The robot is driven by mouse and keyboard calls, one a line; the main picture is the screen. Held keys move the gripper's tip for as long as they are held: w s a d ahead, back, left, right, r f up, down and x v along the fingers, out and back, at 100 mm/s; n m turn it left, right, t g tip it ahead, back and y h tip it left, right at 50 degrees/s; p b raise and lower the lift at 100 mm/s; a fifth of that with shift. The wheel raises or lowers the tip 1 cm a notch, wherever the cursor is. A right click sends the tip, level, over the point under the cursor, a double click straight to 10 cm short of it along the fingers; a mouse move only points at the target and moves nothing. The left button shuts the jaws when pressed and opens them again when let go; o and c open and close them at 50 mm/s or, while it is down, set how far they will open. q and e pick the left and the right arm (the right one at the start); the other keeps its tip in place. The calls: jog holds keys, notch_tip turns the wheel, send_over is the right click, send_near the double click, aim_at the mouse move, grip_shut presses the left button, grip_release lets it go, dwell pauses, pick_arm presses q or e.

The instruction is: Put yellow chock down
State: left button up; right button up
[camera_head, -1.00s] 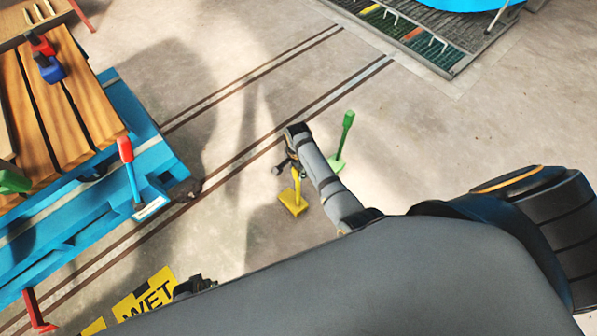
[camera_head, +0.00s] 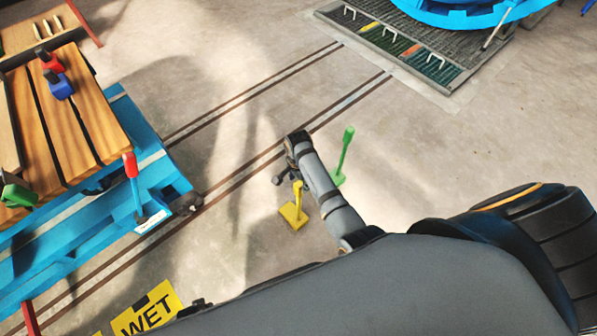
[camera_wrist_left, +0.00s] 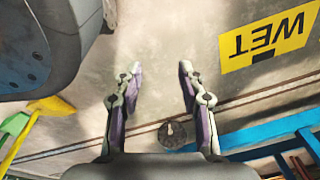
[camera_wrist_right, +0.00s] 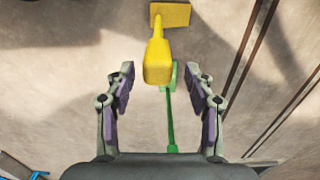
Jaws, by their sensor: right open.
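The yellow chock (camera_head: 293,217) stands on the floor with its handle pointing up, partly hidden by my right arm in the head view. In the right wrist view its handle (camera_wrist_right: 157,62) ends between my right gripper's (camera_wrist_right: 158,80) fingertips, apart from both fingers, with its base beyond at the top. My right gripper (camera_head: 284,179) is open beside the handle in the head view and holds nothing. My left gripper (camera_wrist_left: 159,70) is open and empty above the floor. The chock also shows at the left edge of the left wrist view (camera_wrist_left: 45,107).
A green chock (camera_head: 341,158) stands just right of the yellow one. Floor rails (camera_head: 245,175) run past both. A blue cart (camera_head: 95,215) with wooden planks and a red-handled piece is at left. A yellow WET sign (camera_head: 148,310) lies at the bottom. A floor grate (camera_head: 400,45) is at the top.

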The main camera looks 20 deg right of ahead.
notch_tip(320, 180, up, 8)
jog(key=shift+r+p, duration=0.1)
jog(key=shift+p, duration=0.85)
pick_arm(q)
jog(key=s, duration=0.4)
jog(key=shift+a+f, duration=0.15)
jog(key=shift+f, duration=0.1)
